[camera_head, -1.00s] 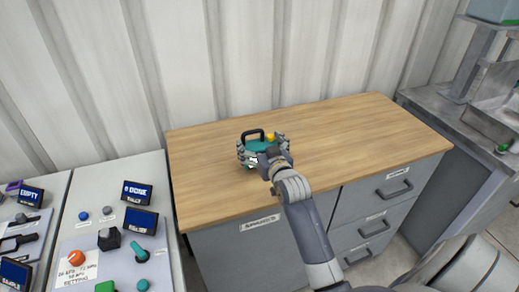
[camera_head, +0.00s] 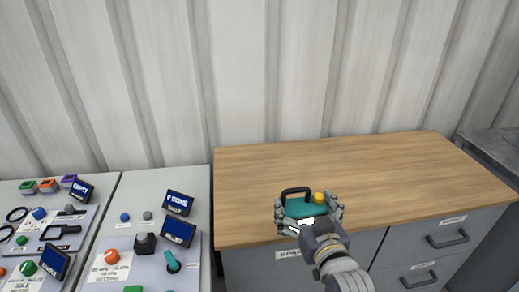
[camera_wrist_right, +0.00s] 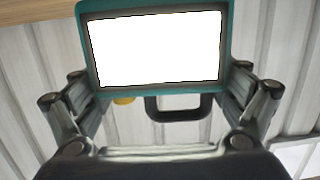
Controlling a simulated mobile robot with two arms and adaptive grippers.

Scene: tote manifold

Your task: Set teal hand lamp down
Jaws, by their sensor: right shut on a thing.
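The teal hand lamp (camera_head: 306,208) has a black handle on top, a yellow knob and a bright white face. My right gripper (camera_head: 309,215) is shut on its sides, with a finger on each side. In the head view the lamp shows over the front edge of the wooden worktop (camera_head: 380,172). I cannot tell its height above the top. In the right wrist view the lamp (camera_wrist_right: 228,45) fills the upper middle, its white face toward the camera, between the fingers. My left gripper is not in view.
The worktop is bare, with free room behind and right of the lamp. Grey drawers (camera_head: 445,243) are below it. A control panel (camera_head: 190,264) with buttons and small screens stands at left. A corrugated wall (camera_head: 310,80) closes the back. A metal bench (camera_head: 495,145) is at right.

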